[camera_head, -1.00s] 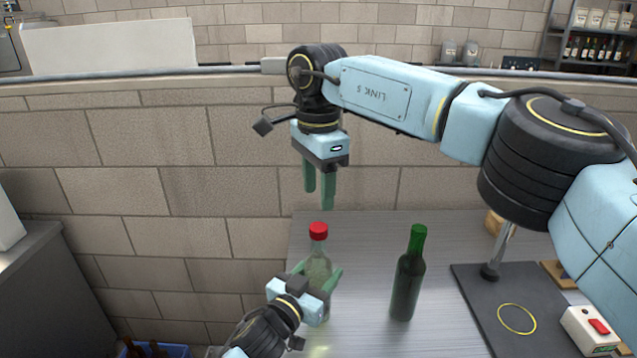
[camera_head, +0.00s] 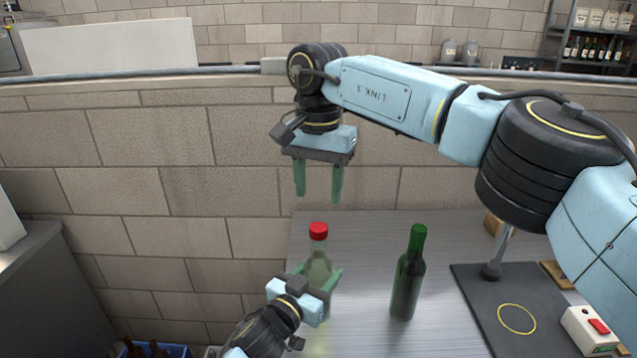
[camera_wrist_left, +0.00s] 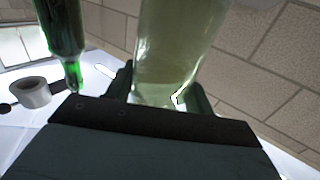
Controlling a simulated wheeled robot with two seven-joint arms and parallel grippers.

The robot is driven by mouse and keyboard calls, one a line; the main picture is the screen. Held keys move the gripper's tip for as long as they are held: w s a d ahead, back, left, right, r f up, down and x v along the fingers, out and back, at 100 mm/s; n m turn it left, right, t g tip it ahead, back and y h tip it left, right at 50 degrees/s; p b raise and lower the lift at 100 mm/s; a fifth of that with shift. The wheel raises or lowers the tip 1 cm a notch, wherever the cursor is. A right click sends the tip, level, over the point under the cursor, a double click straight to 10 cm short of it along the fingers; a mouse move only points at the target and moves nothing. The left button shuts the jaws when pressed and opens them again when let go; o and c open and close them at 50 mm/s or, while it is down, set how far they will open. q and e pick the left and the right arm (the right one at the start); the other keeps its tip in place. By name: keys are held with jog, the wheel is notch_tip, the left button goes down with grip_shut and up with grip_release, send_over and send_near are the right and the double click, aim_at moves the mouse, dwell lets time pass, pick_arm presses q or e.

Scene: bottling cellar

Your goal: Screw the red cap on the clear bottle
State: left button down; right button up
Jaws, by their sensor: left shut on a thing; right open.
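The clear bottle (camera_head: 319,266) stands upright on the metal table with the red cap (camera_head: 318,231) on its mouth. From here I cannot tell how tightly the cap sits. My left gripper (camera_head: 318,282) is shut around the bottle's body, and its fingers hide part of the lower body. The bottle's body also fills the middle of the left wrist view (camera_wrist_left: 168,50), between the fingers; the cap is out of that view. My right gripper (camera_head: 319,190) is open and empty, pointing down above the cap, with a clear gap between its fingertips and the cap.
A green bottle (camera_head: 407,280) stands on the table (camera_head: 365,235) to the right of the clear bottle. A dark board (camera_head: 475,310) with a post and a yellow ring lies further right, near a box with a red switch (camera_head: 590,331). A blue crate (camera_head: 175,351) is at lower left.

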aim_at(319, 227)
notch_tip(319, 227, down, 8)
jog(key=shift+r, duration=0.1)
dwell(0.4)
jog(key=c, duration=1)
jog(key=shift+c, duration=0.2)
